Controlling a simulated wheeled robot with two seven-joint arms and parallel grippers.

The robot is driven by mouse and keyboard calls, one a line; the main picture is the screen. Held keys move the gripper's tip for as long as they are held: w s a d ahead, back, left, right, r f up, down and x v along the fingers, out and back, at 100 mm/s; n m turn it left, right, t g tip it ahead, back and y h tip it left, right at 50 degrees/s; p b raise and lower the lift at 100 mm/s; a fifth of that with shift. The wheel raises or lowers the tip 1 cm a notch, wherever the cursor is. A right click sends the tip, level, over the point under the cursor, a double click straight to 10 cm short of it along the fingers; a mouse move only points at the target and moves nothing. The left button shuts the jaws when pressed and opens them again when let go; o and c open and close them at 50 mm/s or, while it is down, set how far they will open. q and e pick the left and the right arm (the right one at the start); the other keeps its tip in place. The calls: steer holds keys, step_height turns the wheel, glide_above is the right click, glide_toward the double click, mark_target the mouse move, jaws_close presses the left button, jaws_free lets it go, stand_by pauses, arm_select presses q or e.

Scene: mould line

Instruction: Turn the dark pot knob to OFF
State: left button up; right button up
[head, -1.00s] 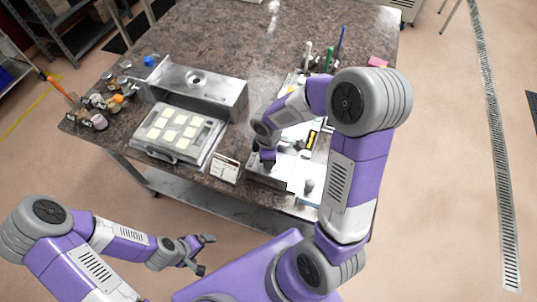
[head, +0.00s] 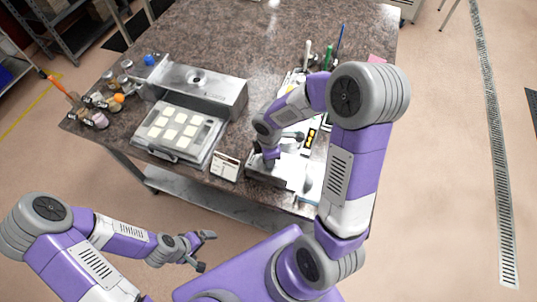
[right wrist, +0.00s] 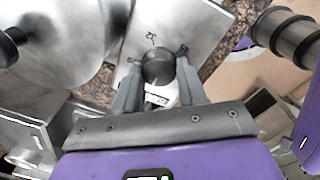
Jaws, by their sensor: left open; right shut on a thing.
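The dark, round pot knob (right wrist: 158,67) sits on a shiny metal panel in the right wrist view, with small markings around it. My right gripper (right wrist: 158,58) is shut on it, one finger on each side. Which marking the knob points at is too small to tell. In the head view my right gripper (head: 270,160) is over the metal unit (head: 258,174) at the table's front edge, and the knob is hidden there. My left gripper (head: 206,251) is open and empty, in front of the table and away from it.
A mould tray with pale squares (head: 205,146) and a metal box (head: 232,101) stand left of the unit. A small sign card (head: 225,167) stands at the front edge. Small jars (head: 100,121) are at the far left. The table's back middle is clear.

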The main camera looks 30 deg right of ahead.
steer(key=o, duration=1)
steer(key=shift+o, duration=0.2)
arm_select(q)
steer(key=shift+r+p, duration=0.6)
steer(key=shift+p, duration=0.05)
arm_select(e)
step_height(320, 180, up, 8)
steer(key=shift+s+f, duration=0.15)
steer(key=shift+f, duration=0.05)
